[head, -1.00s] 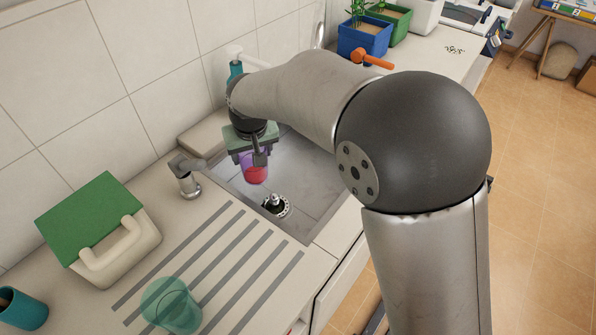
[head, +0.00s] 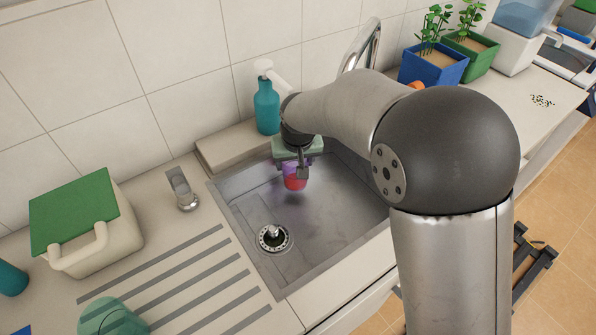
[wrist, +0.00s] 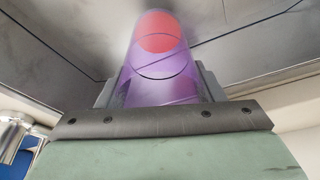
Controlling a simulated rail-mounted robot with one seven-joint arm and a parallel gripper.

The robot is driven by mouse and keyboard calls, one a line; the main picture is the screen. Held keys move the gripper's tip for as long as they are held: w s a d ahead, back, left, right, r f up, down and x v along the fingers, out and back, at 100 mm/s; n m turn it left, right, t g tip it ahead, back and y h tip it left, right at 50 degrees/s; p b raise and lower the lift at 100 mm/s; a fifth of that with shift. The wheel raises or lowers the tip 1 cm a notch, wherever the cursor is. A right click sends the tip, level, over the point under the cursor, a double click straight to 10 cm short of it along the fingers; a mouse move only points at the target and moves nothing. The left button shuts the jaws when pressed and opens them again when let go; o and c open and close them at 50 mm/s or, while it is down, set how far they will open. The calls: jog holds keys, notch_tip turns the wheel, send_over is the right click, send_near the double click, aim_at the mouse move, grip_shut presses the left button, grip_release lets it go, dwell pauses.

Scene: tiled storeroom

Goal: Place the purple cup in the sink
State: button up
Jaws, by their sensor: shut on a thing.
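The purple cup (head: 295,180) is see-through with a red area toward its lower part. My gripper (head: 301,163) is shut on it and holds it over the basin of the metal sink (head: 300,228), near the back wall side. In the wrist view the purple cup (wrist: 160,62) lies between the jaws, with grey metal sink walls around it. I cannot tell for sure whether its base touches the sink floor. A faint purple tint shows on the sink floor below it. Part of the sink's right side is hidden by my arm.
A green-lidded box (head: 85,222) and a teal translucent cup (head: 108,318) are on the left counter. Planters (head: 433,65) stand at the back right. The drain (head: 273,238) is clear.

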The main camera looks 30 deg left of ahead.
jog(key=shift+f, duration=1.6)
jog(key=shift+f, duration=0.2)
jog(key=o, duration=1)
jog(key=shift+r, duration=0.15)
jog(key=shift+r, duration=0.25)
jog(key=v, duration=1.1)
jog(key=shift+s+d+r, duration=0.1)
jog(key=shift+r, duration=0.2)
jog(key=shift+r, duration=0.1)
